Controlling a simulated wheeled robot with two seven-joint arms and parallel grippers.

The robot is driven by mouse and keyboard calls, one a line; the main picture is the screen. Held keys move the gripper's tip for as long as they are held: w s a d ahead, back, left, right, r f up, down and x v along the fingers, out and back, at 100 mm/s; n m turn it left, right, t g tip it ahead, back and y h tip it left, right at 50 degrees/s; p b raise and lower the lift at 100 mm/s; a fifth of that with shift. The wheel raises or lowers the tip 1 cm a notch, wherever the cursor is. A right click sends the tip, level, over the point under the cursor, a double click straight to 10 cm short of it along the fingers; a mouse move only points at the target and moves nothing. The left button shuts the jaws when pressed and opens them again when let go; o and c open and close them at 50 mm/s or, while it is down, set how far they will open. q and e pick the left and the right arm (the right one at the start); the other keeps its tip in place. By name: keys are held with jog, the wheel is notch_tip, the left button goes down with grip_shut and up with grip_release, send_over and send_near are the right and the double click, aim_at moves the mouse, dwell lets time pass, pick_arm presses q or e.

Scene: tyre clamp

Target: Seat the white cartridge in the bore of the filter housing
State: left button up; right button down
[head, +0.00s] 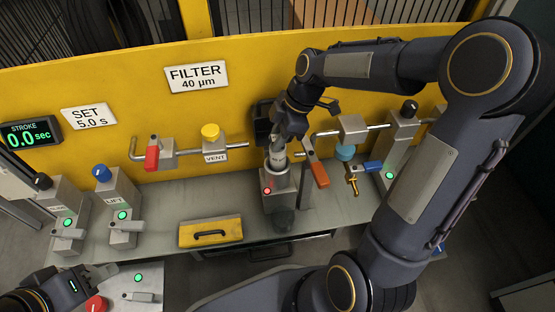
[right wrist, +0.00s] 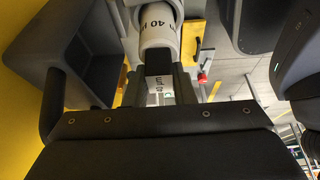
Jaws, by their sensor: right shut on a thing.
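The white cartridge (head: 279,158) is upright under my right gripper, at the top of the grey filter housing (head: 281,187). I cannot tell from the head view how far its lower end is inside the bore. My right gripper (head: 287,130) is above the housing and shut on the cartridge. In the right wrist view the white cartridge (right wrist: 157,28) with "40" lettering shows beyond the fingers. The bore's mouth is hidden. My left gripper (head: 98,273) is at the lower left, well away from the housing; its finger gap is unclear.
A red-handled valve (head: 152,158) and a yellow-knobbed vent (head: 210,133) stand left of the housing. An orange lever (head: 319,174) is close on its right. A yellow drawer-like box (head: 210,232) lies at the bench front. The housing shows a red light.

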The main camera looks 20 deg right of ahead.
notch_tip(320, 180, down, 6)
jog(key=shift+r+b, duration=0.15)
jog(key=shift+b, duration=0.95)
jog(key=shift+f, duration=0.2)
jog(key=c, duration=1.2)
grip_release()
jog(key=shift+r, duration=0.2)
